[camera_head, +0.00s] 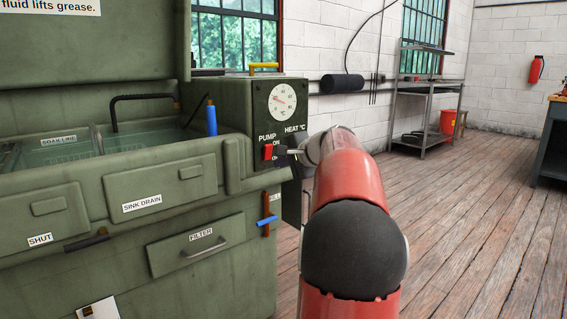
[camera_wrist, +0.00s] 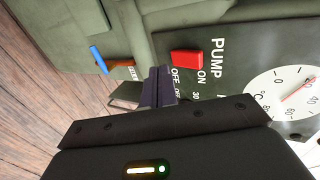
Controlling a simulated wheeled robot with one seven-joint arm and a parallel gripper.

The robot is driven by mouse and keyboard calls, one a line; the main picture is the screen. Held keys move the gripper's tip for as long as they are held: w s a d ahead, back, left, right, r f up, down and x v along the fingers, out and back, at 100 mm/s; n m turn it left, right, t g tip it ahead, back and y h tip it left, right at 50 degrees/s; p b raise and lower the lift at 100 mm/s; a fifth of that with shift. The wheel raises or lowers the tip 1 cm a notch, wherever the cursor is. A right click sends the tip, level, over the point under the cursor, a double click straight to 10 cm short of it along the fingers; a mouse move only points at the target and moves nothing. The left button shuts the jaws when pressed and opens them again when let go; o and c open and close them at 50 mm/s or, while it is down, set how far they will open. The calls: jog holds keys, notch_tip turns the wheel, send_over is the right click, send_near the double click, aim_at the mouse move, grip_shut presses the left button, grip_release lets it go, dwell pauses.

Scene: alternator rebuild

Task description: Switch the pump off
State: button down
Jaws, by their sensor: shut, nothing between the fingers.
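The pump switch is a red rocker (camera_head: 268,152) on the dark control panel of the green washer, under the PUMP label. In the wrist view the red switch (camera_wrist: 187,57) stands beside the ON and OFF marks. My gripper (camera_head: 283,157) is shut and empty, just right of the switch in the head view. In the wrist view my gripper's closed fingertips (camera_wrist: 158,76) are beside the OFF mark, close to the switch. I cannot tell whether they touch the panel. The rocker's tilt is too small to read.
A heat dial (camera_head: 283,103) sits above the switch; it also shows in the wrist view (camera_wrist: 287,97). A blue-handled valve (camera_head: 267,221) is below the panel. A blue-handled brush or tap (camera_head: 211,118) stands at the sink. The wooden floor (camera_head: 480,215) to the right is clear.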

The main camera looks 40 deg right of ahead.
jog(key=s+f+v, duration=0.1)
jog(key=f+v, duration=0.1)
jog(key=v, duration=0.8)
jog(key=shift+f, duration=0.1)
dwell(0.3)
jog(key=s+a+f+n+g+y+p, duration=0.15)
jog(key=a+n, duration=0.25)
jog(key=a, duration=0.7)
jog(key=s+a+f+n+g+y+p, duration=0.1)
jog(key=a+f+n+g+p, duration=0.15)
jog(key=a, duration=0.95)
jog(key=s+a+f+n+g+h+p, duration=0.1)
jog(key=s+a+f+n, duration=0.3)
jog(key=s, duration=0.4)
jog(key=s+a+f+n+g+h+p, duration=0.1)
jog(key=s+a+f+n+g+p, duration=0.1)
jog(key=s+a+f+n, duration=0.3)
jog(key=s+a+n+p, duration=0.1)
jog(key=s+a+n, duration=0.1)
jog(key=a, duration=0.1)
jog(key=shift+s+a+f, duration=0.2)
jog(key=shift+s+a, duration=0.05)
jog(key=shift+s, duration=0.1)
jog(key=shift+w+r+n+h, duration=0.1)
jog(key=shift+n+h, duration=0.15)
